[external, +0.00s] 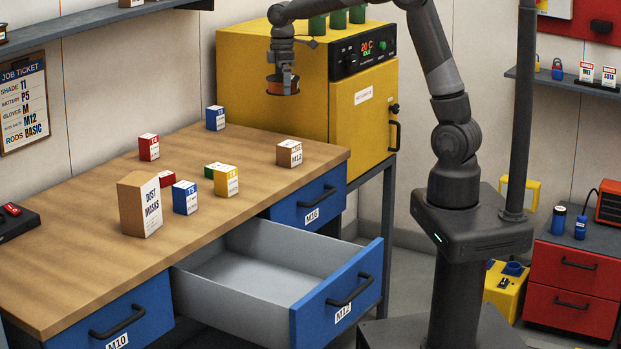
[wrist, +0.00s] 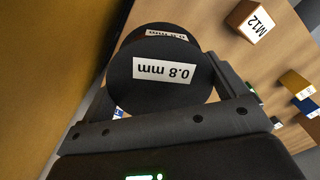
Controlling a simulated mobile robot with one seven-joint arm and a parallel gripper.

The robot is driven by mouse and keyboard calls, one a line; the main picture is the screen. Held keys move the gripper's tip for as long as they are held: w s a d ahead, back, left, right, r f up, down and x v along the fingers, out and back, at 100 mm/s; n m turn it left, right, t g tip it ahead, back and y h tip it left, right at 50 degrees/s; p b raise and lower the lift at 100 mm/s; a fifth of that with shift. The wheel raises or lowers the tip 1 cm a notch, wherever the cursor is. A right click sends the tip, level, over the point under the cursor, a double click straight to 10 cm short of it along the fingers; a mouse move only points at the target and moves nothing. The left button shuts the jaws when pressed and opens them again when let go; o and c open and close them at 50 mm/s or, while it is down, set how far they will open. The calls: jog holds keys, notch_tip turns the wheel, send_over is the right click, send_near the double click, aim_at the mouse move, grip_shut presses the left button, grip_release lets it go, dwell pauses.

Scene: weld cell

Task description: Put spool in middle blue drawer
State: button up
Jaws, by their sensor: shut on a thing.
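My gripper (external: 283,87) is shut on a spool (external: 273,86), held in the air in front of the yellow oven, above the back of the bench. In the wrist view the spool (wrist: 165,78) is black with white "0.8 mm" labels, between the fingers. The middle blue drawer (external: 338,297), labelled M12, is pulled out; its grey inside (external: 262,272) looks empty. It lies below and in front of my gripper.
The wooden bench (external: 70,262) carries a dust masks box (external: 140,205), an M12 box (external: 289,153) and several small boxes. The yellow oven (external: 270,60) stands close behind my gripper. The M16 drawer (external: 310,197) and M10 drawer (external: 125,318) look shut.

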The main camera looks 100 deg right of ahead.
jog(key=w+a+n, duration=0.3)
jog(key=w+a, duration=0.7)
jog(key=a, duration=0.5)
jog(key=n, duration=0.6)
send_over(285, 297)
notch_tip(285, 297, down, 33)
jog(key=shift+f, duration=0.1)
jog(key=shift+f, duration=0.1)
jog(key=o, duration=1.5)
jog(key=shift+s+f, duration=0.1)
jog(key=shift+o, duration=0.2)
